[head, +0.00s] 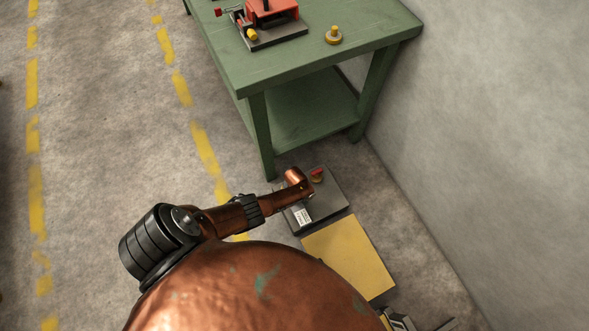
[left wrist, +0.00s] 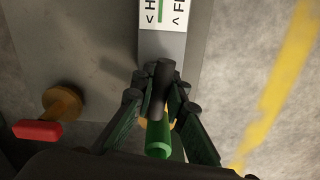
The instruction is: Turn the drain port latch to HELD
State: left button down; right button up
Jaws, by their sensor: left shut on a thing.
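The latch's green-tipped handle (left wrist: 158,140) is between the fingers of my left gripper (left wrist: 157,108), which is shut on it. A dark bar lies in line with it, and a yellow-orange base shows partly under the fingers. A white label (left wrist: 163,14), cut off at the top edge, carries arrows with "H" and "F"; the rest is out of frame. In the head view the label (head: 302,216) is on a low dark grey plate (head: 328,207). My left arm reaches over this plate and hides the latch and fingers. Which mark the handle points to I cannot tell.
A red lever (left wrist: 37,130) on an orange round base (left wrist: 62,102) stands left of the gripper. A yellow panel (head: 348,258) adjoins the grey plate. A green table (head: 290,70), holding a red device (head: 270,12) and a yellow knob (head: 333,36), stands behind. A wall closes the right.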

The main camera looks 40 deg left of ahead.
pick_arm(q)
jog(key=shift+s+f, duration=0.1)
jog(key=shift+s, duration=0.1)
jog(key=shift+n, duration=0.4)
dwell(0.4)
dwell(0.4)
jog(key=c, duration=1.8)
grip_release()
jog(key=shift+w, duration=0.1)
jog(key=shift+c, duration=0.2)
jog(key=shift+w, duration=0.1)
jog(key=shift+d+r, duration=0.1)
jog(key=shift+r, duration=0.75)
notch_tip(320, 180, up, 10)
jog(key=shift+r, duration=0.2)
